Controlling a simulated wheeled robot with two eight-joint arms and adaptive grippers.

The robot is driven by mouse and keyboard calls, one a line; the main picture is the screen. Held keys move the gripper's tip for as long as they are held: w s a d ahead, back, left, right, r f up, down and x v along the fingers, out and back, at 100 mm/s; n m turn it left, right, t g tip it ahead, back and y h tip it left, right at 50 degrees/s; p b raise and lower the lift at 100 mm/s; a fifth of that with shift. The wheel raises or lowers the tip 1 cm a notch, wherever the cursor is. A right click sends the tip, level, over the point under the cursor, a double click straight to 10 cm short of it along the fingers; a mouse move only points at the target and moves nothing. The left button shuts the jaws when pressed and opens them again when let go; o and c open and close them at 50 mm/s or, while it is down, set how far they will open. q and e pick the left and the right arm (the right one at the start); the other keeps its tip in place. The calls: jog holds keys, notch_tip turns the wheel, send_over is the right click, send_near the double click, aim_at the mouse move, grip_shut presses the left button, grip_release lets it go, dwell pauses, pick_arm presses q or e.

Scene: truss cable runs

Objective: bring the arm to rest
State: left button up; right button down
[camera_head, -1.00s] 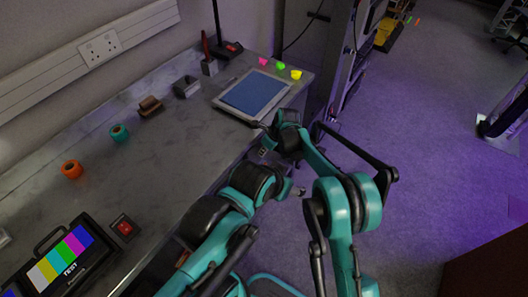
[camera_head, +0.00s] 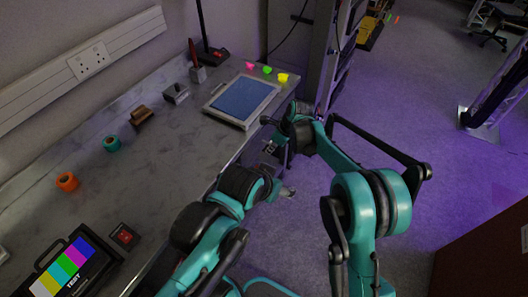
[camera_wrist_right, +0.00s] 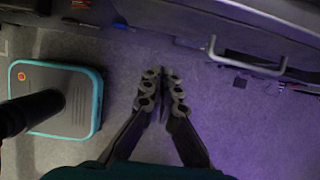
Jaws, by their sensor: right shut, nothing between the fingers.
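My right arm, teal and black, reaches up from the lower right in the head view, and its gripper (camera_head: 269,147) hangs beside the bench's front edge. In the right wrist view the right gripper (camera_wrist_right: 163,76) is shut with its fingers together and empty, above the grey floor. My left arm comes up from the bottom of the head view, its forearm along the bench front. A small grey end part (camera_head: 286,192) shows there, too small to tell whether the left gripper is open or shut.
The bench (camera_head: 75,205) holds a blue-topped tablet (camera_head: 242,97), orange (camera_head: 67,181) and teal (camera_head: 111,143) rolls, a colour-bar monitor (camera_head: 65,266) and a red switch box (camera_head: 123,236). A drawer handle (camera_wrist_right: 245,62) is near the right gripper. Open floor (camera_head: 430,130) lies right.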

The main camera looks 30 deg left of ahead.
jog(key=s+d+r+n+t, duration=0.1)
jog(key=d+r+n, duration=0.2)
jog(key=d+r, duration=0.45)
jog(key=s+d+r+n+t+h, duration=0.15)
jog(key=d+r, duration=0.25)
jog(key=d, duration=0.6)
jog(key=s+d+r+n+t, duration=0.1)
jog(key=d+r+n, duration=0.2)
jog(key=d+r, duration=0.4)
jog(key=s+d+f+n+t+h, duration=0.1)
jog(key=s+d+n, duration=0.4)
jog(key=s+d, duration=0.3)
jog(key=s+d+f+n+t+h, duration=0.2)
jog(key=s+d+n, duration=0.4)
jog(key=d, duration=0.8)
jog(key=s, duration=0.3)
jog(key=shift+s+d, duration=0.25)
jog(key=shift+d, duration=0.1)
jog(key=shift+t, duration=0.25)
